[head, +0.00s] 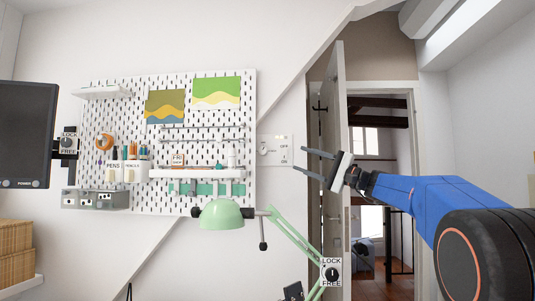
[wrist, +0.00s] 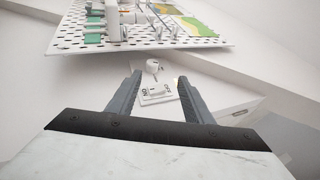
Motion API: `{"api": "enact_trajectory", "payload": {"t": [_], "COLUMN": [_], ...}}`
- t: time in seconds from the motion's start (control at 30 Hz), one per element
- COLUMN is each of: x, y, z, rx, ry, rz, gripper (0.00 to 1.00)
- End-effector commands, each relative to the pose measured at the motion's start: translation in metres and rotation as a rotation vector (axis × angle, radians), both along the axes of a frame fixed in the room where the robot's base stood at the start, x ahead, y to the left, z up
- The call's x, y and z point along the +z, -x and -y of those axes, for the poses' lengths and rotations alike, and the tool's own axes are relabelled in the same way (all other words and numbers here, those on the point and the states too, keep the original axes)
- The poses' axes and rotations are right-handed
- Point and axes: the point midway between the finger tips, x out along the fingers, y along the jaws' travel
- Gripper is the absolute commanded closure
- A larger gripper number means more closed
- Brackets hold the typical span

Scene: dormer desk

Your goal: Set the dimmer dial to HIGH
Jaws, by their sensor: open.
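A small round white dial (head: 264,147), which I take to be the dimmer, sits on a pale wall plate (head: 275,157) right of the pegboard. No HIGH mark is legible, and I cannot tell its setting. In the wrist view the dial (wrist: 153,67) shows beyond the fingertips, roughly between them. A small switch (wrist: 157,91) with ON and OFF marks lies nearer, also between the fingers. My gripper (head: 302,160) is open and empty, just right of the plate in the head view. Its two fingers (wrist: 160,77) are apart and touch nothing that I can see.
The pegboard (head: 205,118) with shelves and cups is left of the plate. A green lamp (head: 222,214) stands below. LOCK/FREE knobs are on the lamp (head: 332,273) and by the monitor (head: 68,143). An open door (head: 334,190) is behind my gripper.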

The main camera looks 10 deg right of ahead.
Motion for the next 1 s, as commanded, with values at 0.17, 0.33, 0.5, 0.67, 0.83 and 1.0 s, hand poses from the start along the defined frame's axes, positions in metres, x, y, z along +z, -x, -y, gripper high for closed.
{"api": "enact_trajectory", "payload": {"t": [0.17, 0.33, 0.5, 0.67, 0.83, 1.0], "x": [-0.007, -0.006, 0.001, 0.009, 0.017, 0.025], "y": [-0.001, -0.007, -0.023, -0.041, -0.061, -0.080], "z": [0.014, 0.008, -0.012, -0.033, -0.054, -0.076], "rx": [-0.025, -0.027, -0.024, -0.023, -0.023, -0.024], "ry": [0.073, 0.083, 0.082, 0.081, 0.080, 0.082], "rz": [-0.042, -0.047, -0.045, -0.045, -0.046, -0.044], "gripper": [0.54, 0.54, 0.54, 0.54, 0.54, 0.54]}}
